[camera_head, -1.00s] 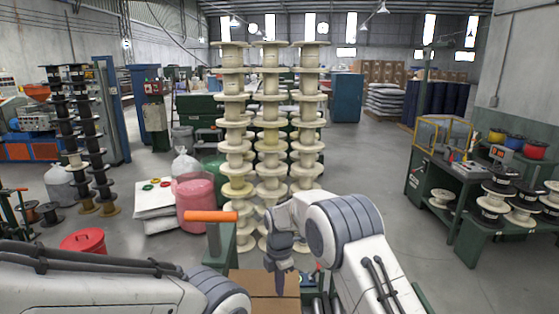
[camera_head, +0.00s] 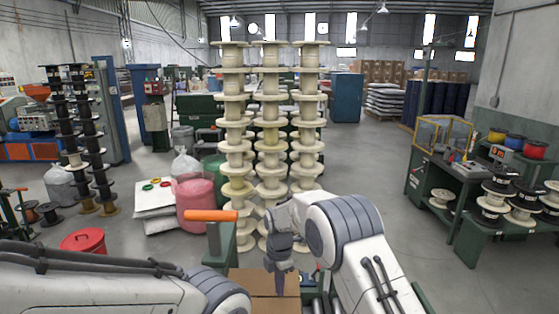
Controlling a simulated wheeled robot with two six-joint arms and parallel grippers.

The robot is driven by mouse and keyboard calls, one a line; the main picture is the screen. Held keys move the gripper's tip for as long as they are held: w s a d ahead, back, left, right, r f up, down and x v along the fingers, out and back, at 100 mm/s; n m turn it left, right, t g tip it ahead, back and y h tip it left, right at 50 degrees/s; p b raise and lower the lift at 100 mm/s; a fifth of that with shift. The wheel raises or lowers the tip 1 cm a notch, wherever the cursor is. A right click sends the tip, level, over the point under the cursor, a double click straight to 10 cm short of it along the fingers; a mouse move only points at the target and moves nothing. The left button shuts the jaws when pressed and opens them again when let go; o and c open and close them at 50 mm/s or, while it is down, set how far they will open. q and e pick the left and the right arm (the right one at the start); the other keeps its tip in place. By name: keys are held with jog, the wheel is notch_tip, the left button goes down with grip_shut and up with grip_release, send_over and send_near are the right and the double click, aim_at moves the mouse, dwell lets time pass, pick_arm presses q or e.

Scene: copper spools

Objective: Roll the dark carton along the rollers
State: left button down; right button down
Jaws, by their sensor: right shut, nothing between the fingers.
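A brown cardboard carton (camera_head: 262,284) lies low in the picture, cut off by the bottom edge. Rollers (camera_head: 316,296) show just to its right, partly hidden by my right arm. My right gripper (camera_head: 278,290) points down over the right part of the carton top, its narrow fingers together and empty. I cannot tell whether the fingertips touch the carton. My left arm comes in from the left edge, but its gripper is not in the picture.
An orange-topped green post (camera_head: 211,216) stands at the carton's left. Tall stacks of cream spools (camera_head: 270,140) rise beyond it. A red bucket (camera_head: 84,242) stands left. A green workbench (camera_head: 432,185) stands right. The floor at right centre is clear.

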pick_arm(q)
jog(key=shift+f+b, duration=0.35)
jog(key=shift+f, duration=0.05)
pick_arm(e)
jog(key=shift+f, duration=0.7)
jog(key=shift+d, duration=0.1)
pick_arm(q)
jog(key=shift+r, duration=0.25)
pick_arm(e)
jog(key=d, duration=2.6)
jog(key=shift+s+f, duration=0.2)
jog(key=shift+f, duration=0.15)
dwell(0.5)
